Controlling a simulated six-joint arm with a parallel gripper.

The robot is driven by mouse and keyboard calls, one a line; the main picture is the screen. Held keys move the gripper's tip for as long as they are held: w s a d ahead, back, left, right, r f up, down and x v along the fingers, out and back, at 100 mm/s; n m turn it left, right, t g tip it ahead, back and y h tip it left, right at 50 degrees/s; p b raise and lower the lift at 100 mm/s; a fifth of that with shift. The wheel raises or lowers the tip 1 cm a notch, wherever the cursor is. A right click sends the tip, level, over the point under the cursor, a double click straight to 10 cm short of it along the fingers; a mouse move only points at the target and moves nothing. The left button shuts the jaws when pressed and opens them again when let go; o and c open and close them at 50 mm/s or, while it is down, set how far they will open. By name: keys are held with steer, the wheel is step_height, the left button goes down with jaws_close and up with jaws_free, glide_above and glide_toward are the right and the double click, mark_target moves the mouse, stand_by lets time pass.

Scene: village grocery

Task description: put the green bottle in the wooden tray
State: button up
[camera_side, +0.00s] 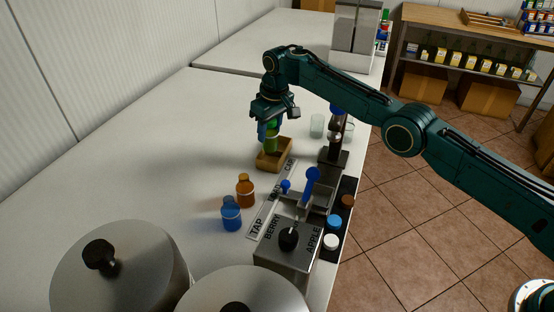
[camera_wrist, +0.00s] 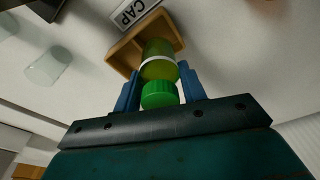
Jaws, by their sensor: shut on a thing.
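The green bottle (camera_side: 270,145) is held upright by my gripper (camera_side: 268,131) over the wooden tray (camera_side: 262,166) in the side view. In the wrist view my gripper (camera_wrist: 160,88) has its blue fingers on both sides of the green bottle (camera_wrist: 158,62), near its green cap. The bottle's lower end overlaps the wooden tray (camera_wrist: 124,58) in both views. I cannot tell whether the bottle touches the tray floor.
An orange bottle (camera_side: 245,191) and a blue bottle (camera_side: 231,214) stand left of a labelled strip (camera_side: 257,228). A metal device (camera_side: 290,255) with knobs stands at the front. A clear glass (camera_side: 317,125) and a dark stand (camera_side: 334,157) are right of the tray.

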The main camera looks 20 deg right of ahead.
mark_target(270, 143)
steer(key=shift+f, duration=0.1)
steer(key=shift+f, duration=2.4)
steer(key=shift+f, duration=0.15)
steer(key=o, duration=1.1)
steer(key=shift+s+d+r, duration=0.1)
steer(key=shift+s+r, duration=0.15)
steer(key=shift+r, duration=1.8)
steer(key=shift+s+d+r, duration=0.15)
steer(key=shift+s+r, duration=0.15)
steer(key=shift+r, duration=1.7)
steer(key=shift+s+d+r, duration=0.1)
steer(key=shift+s+r, duration=0.15)
steer(key=shift+r, duration=1.8)
